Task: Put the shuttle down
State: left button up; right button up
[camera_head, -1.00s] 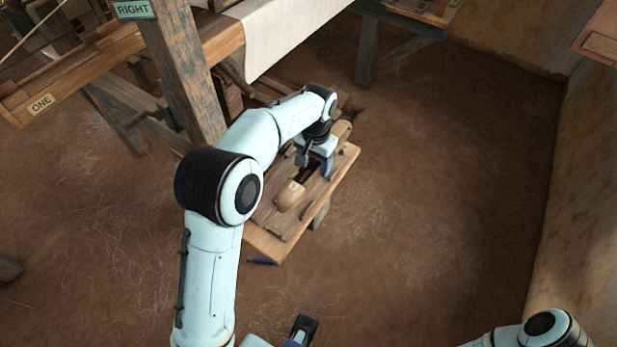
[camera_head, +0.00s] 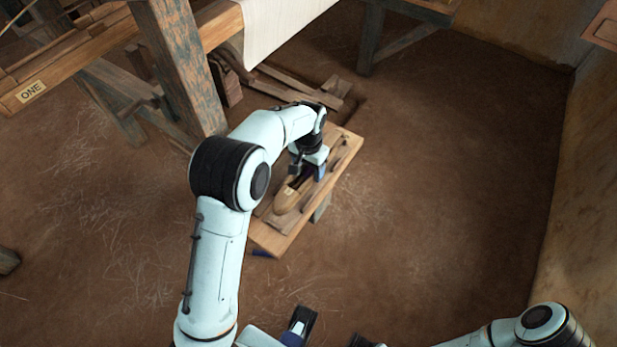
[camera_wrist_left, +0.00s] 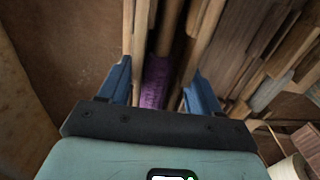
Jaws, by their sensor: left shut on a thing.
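The shuttle (camera_head: 286,201) is a pale wooden boat shape with a rounded near end, over the top of a small wooden bench (camera_head: 268,239). My left gripper (camera_head: 308,174) is shut on the shuttle near its middle and covers part of it. In the left wrist view, purple yarn (camera_wrist_left: 155,84) shows in the shuttle between my left gripper's two blue fingers (camera_wrist_left: 160,88). I cannot tell whether the shuttle touches the bench top. A blue and black part at the bottom edge may be my right gripper (camera_head: 300,326); its jaws are not clear.
The loom's post (camera_head: 180,70) stands left of the bench, with a beam marked ONE (camera_head: 31,91) and white cloth (camera_head: 275,25) behind. Loose timbers (camera_head: 300,86) lie beyond the bench. The earth floor (camera_head: 430,200) to the right is clear up to the wall (camera_head: 580,200).

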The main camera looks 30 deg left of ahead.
pick_arm(q)
jog(key=shift+f, duration=2.3)
jog(key=shift+f+b, duration=0.1)
jog(key=shift+b, duration=0.2)
jog(key=o, duration=1.4)
jog(key=shift+c, duration=0.2)
notch_tip(320, 180, up, 12)
jog(key=shift+r+p, duration=0.15)
jog(key=shift+p, duration=0.7)
